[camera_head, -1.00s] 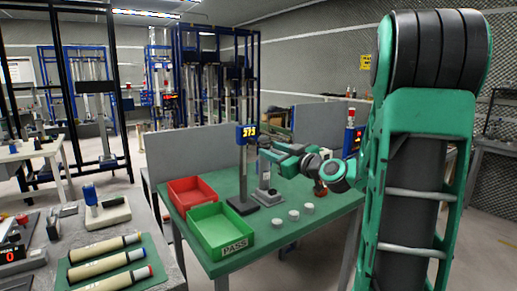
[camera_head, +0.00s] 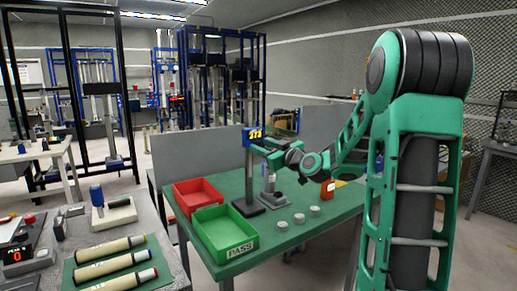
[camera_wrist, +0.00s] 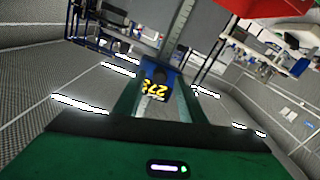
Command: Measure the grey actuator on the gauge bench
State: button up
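The gauge (camera_head: 253,135) is a blue head with a yellow lit display on a grey post with a dark foot, standing on the green bench (camera_head: 330,217). Its display (camera_wrist: 154,88) also shows tilted in the wrist view. A short grey upright piece (camera_head: 268,180) stands on a grey block just right of the post; I cannot tell whether it is the grey actuator or a holder. My gripper (camera_head: 262,149) is beside the gauge head, above that piece. In the wrist view its two fingers (camera_wrist: 160,98) are apart, with the display between them in the picture and nothing clearly gripped.
A red tray (camera_head: 176,202) and a green PASS tray (camera_head: 195,228) sit on the bench's left. Several pale discs (camera_head: 299,218) lie near its front. An orange-red item (camera_head: 327,189) stands at the right. Cream cylinders (camera_head: 103,268) lie on the near left table.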

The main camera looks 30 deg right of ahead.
jog(key=shift+w, duration=0.75)
jog(key=shift+c, duration=0.6)
jog(key=c, duration=0.8)
jog(key=shift+o, duration=0.2)
jog(key=shift+a+f, duration=0.1)
jog(key=shift+f, duration=0.1)
jog(key=o, duration=0.9)
jog(key=s, duration=1)
jog(key=shift+s+d, duration=0.2)
jog(key=shift+s, duration=0.15)
